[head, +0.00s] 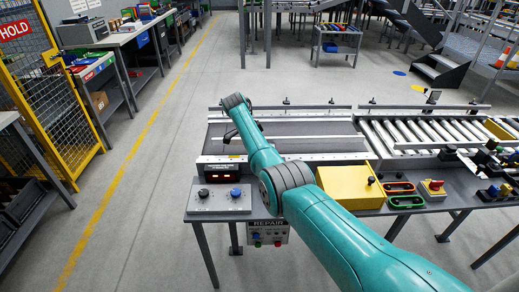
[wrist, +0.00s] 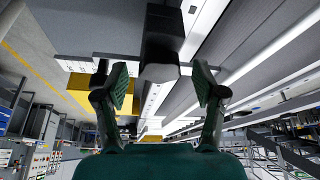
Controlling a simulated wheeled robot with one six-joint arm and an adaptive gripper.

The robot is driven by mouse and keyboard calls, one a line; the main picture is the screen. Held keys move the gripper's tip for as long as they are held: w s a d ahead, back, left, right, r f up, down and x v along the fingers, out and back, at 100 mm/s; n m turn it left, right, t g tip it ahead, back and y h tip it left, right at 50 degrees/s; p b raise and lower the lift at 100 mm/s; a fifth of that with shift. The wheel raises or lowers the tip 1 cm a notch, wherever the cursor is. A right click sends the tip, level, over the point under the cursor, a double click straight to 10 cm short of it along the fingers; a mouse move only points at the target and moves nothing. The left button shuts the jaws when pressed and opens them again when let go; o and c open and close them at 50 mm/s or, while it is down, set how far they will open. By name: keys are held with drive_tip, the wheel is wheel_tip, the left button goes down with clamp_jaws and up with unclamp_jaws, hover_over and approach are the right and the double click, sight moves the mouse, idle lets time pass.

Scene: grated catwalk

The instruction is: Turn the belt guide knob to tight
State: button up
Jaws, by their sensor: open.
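My gripper (wrist: 163,84) is open in the wrist view, its two green-padded fingers apart. A dark block with a faceted end (wrist: 160,72) shows between and beyond the fingertips; I cannot tell whether it is the belt guide knob or whether it touches a finger. In the head view my teal arm reaches over the near edge of the belt (head: 325,128), and my gripper is mostly hidden behind it. A grey panel (head: 220,204) at the bench's left end carries a dark knob (head: 204,193) and a blue knob (head: 236,192). Their labels are too small to read.
A display with red digits (head: 220,177) stands behind the panel. A yellow box (head: 350,187), a red button box (head: 432,189) and rollers (head: 430,131) lie to the right. A yellow gate (head: 60,95) stands left; the floor between is clear.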

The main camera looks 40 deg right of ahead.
drive_tip(key=shift+r, duration=0.1)
drive_tip(key=v, duration=1.1)
drive_tip(key=shift+a+r, duration=0.2)
drive_tip(key=shift+r, duration=0.15)
